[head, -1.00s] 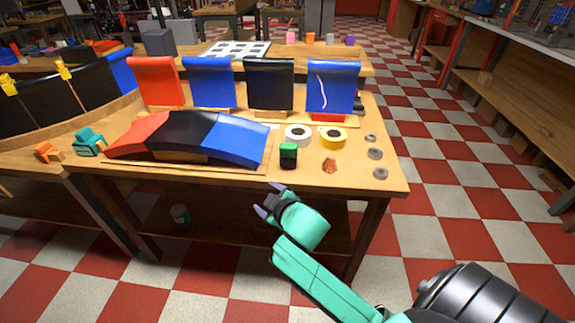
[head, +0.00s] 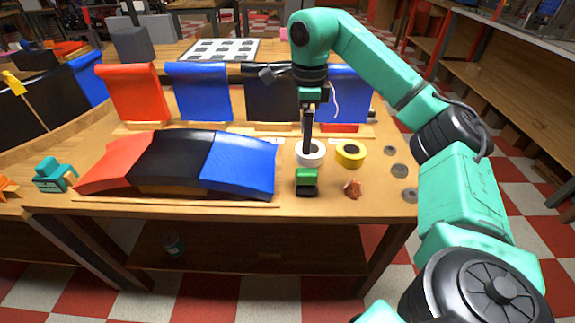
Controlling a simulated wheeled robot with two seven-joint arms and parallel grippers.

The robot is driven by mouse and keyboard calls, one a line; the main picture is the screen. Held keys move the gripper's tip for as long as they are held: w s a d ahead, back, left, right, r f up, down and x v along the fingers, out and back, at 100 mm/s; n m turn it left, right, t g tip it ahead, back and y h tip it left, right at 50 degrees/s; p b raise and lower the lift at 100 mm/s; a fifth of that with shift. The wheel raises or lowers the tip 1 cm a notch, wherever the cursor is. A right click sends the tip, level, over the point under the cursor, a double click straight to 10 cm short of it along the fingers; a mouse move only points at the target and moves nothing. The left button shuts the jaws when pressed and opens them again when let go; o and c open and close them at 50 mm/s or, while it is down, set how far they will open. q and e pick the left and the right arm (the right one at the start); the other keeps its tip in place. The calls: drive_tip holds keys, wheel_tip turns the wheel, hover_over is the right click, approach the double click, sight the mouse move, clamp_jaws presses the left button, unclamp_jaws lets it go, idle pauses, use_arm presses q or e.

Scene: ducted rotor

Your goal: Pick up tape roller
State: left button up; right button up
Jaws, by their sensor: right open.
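My right gripper (head: 307,141) points straight down over the workbench and is open, its dark fingers seen nearly edge-on. Its fingertips are at or just in front of the white tape roll (head: 316,159); I cannot tell whether they touch. The yellow roll (head: 351,154) with a dark core lies flat to the right. A small green-and-black block-like object (head: 306,182) stands just in front of the white roll. I cannot tell for certain which of these is the tape roller. The gripper partly hides the white roll. My left gripper is not in view.
Curved red, black and blue panels (head: 240,165) lie left of the gripper. Upright panels (head: 198,92) stand behind. A reddish-brown lump (head: 352,188) and grey discs (head: 399,170) lie to the right. A teal object (head: 55,175) sits far left. The workbench's front right is mostly clear.

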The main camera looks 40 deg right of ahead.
sight(306, 180)
drive_tip(key=shift+s+a+f+b, duration=0.1)
drive_tip(key=shift+s+f+b, duration=0.1)
drive_tip(key=shift+f+b, duration=0.35)
drive_tip(key=shift+s+a+f+b, duration=0.1)
drive_tip(key=shift+s+f+b, duration=0.15)
drive_tip(key=shift+f, duration=0.35)
drive_tip(key=shift+s+a+f, duration=0.1)
drive_tip(key=shift+s+f, duration=0.35)
drive_tip(key=shift+s, duration=0.2)
drive_tip(key=f, duration=0.3)
drive_tip(key=shift+s+f, duration=0.3)
drive_tip(key=shift+f, duration=0.05)
drive_tip(key=f, duration=0.6)
drive_tip(key=shift+w+f, duration=0.15)
drive_tip(key=shift+w, duration=0.15)
drive_tip(key=c, duration=0.4)
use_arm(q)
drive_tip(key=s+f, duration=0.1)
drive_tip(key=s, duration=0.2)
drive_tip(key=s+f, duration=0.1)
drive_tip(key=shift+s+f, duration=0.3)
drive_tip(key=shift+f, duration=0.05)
use_arm(e)
clamp_jaws()
